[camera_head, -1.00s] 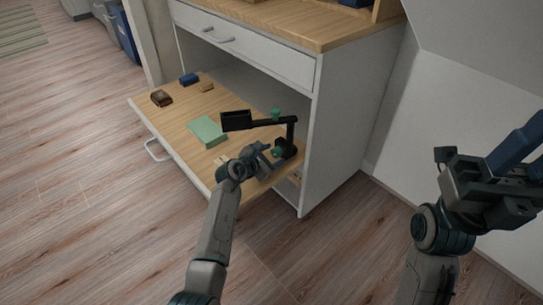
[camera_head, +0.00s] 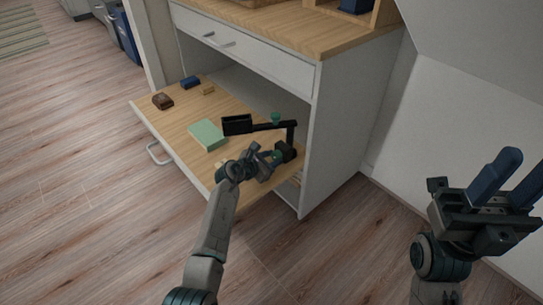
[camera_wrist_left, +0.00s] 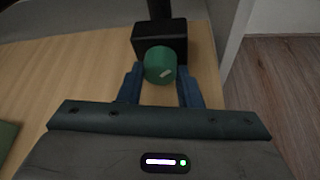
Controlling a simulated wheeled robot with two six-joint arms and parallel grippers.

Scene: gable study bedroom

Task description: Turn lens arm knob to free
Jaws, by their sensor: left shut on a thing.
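The lens arm stands at the right end of the fold-down wooden leaf, with a black base block (camera_head: 288,152), a post and a black frame (camera_head: 237,124) at the arm's far end. A green knob (camera_wrist_left: 160,65) with a pale mark on its face sits on the front of the block. My left gripper (camera_head: 270,158) is shut on this knob, one blue finger at each side in the left wrist view (camera_wrist_left: 160,86). A second green knob (camera_head: 276,117) tops the arm. My right gripper (camera_head: 514,178) is open and empty, out over the floor at the right.
On the leaf (camera_head: 170,120) lie a green book (camera_head: 207,134), a brown item (camera_head: 162,101), a blue box (camera_head: 190,82) and a small wooden piece (camera_head: 207,89). The white cabinet (camera_head: 340,130) stands close behind and right of the lens arm.

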